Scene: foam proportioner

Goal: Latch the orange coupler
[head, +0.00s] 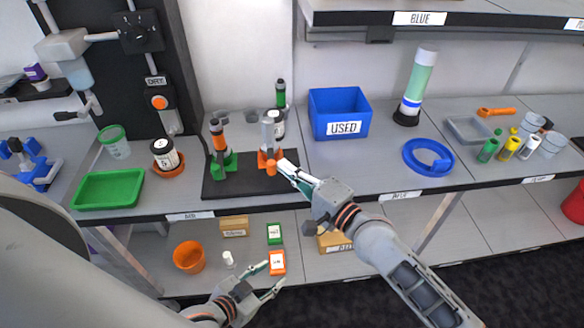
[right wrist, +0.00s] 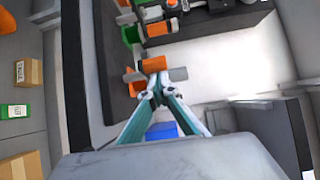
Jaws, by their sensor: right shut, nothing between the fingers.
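The orange coupler (head: 271,168) sits at the front of an orange stand that holds a grey cylinder (head: 268,132) upright on a black board. In the right wrist view the orange coupler (right wrist: 154,64) lies just beyond my fingertips, with grey stubs beside it. My right gripper (head: 289,168) is shut and empty, its tips close to the coupler's right side; it also shows in the right wrist view (right wrist: 160,92). I cannot tell whether the tips touch it. My left gripper (head: 272,280) is open and empty, low in front of the lower shelf.
A green stand (head: 222,165) with an orange-and-black bottle is left of the coupler on the black board (head: 230,189). A green tray (head: 108,189) lies left. Boxes and an orange cup (head: 188,257) occupy the lower shelf.

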